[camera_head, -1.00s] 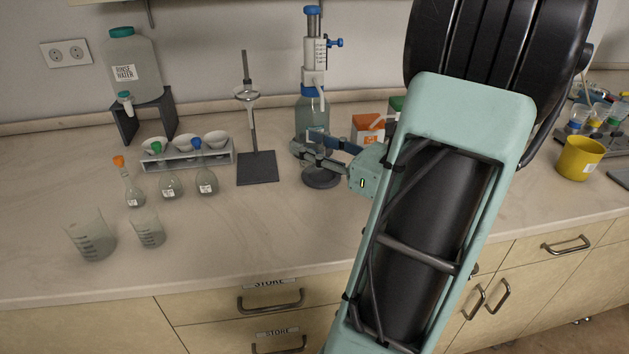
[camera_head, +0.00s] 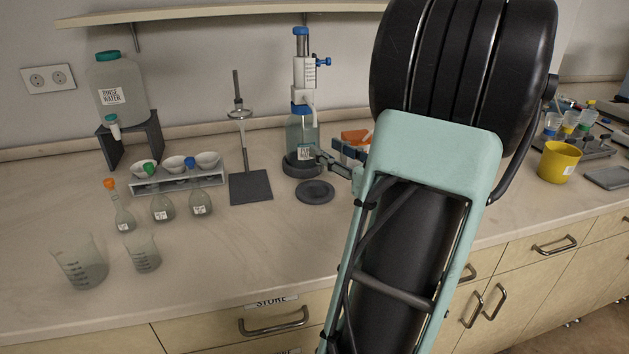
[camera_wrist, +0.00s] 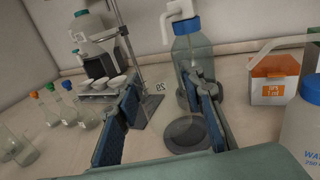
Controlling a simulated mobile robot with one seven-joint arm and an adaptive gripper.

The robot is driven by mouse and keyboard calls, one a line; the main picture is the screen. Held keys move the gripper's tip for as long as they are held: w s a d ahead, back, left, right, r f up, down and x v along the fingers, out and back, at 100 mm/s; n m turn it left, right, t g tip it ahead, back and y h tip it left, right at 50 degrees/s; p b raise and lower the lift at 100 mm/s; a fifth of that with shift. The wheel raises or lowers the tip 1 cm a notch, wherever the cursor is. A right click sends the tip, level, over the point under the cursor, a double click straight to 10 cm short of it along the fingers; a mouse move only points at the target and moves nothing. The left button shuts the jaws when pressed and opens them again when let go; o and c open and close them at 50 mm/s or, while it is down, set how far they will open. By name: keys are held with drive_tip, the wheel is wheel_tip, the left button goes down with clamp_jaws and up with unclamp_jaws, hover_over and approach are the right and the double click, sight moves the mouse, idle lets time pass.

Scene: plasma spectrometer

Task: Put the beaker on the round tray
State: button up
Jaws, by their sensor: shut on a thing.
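The round tray is a dark flat disc (camera_head: 315,192) on the counter in front of the dispenser bottle (camera_head: 302,137); the disc also shows between my fingers in the wrist view (camera_wrist: 186,133). One larger clear beaker (camera_head: 80,263) and one smaller beaker (camera_head: 142,253) stand upright at the front left of the counter. My gripper (camera_head: 322,160) is beside the bottle, above and behind the disc. In the wrist view its blue-padded fingers (camera_wrist: 165,120) stand apart.
Three stoppered flasks (camera_head: 162,207), a rack of white bowls (camera_head: 178,182) and a stand (camera_head: 250,187) are left of the disc. An orange-and-white box (camera_wrist: 274,80) is to its right. A yellow pot (camera_head: 558,162) stands farther right. The front counter middle is clear.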

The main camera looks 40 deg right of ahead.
drive_tip(key=w+f, duration=0.2)
drive_tip(key=w+d+f+b, duration=0.1)
drive_tip(key=w+f, duration=0.1)
drive_tip(key=w+d+f, duration=0.1)
drive_tip(key=w+f, duration=0.1)
drive_tip(key=w, duration=0.1)
drive_tip(key=shift+d+f+b, duration=0.15)
drive_tip(key=shift+f+b, duration=0.15)
drive_tip(key=shift+f, duration=0.05)
drive_tip(key=shift+w+f+b, duration=0.15)
drive_tip(key=shift+f+b, duration=0.05)
drive_tip(key=shift+f, duration=0.7)
drive_tip(key=shift+w+f+b, duration=0.15)
drive_tip(key=shift+f+b, duration=0.05)
drive_tip(key=shift+f, duration=0.7)
drive_tip(key=shift+d, duration=0.1)
drive_tip(key=shift+f, duration=0.25)
drive_tip(key=o, duration=1.2)
drive_tip(key=shift+r, duration=0.1)
drive_tip(key=shift+c, duration=0.2)
drive_tip(key=shift+r, duration=0.15)
drive_tip(key=s, duration=0.4)
drive_tip(key=s+a, duration=0.1)
drive_tip(key=s, duration=0.3)
drive_tip(key=s+p, duration=0.1)
drive_tip(key=s, duration=0.3)
drive_tip(key=shift+a, duration=0.2)
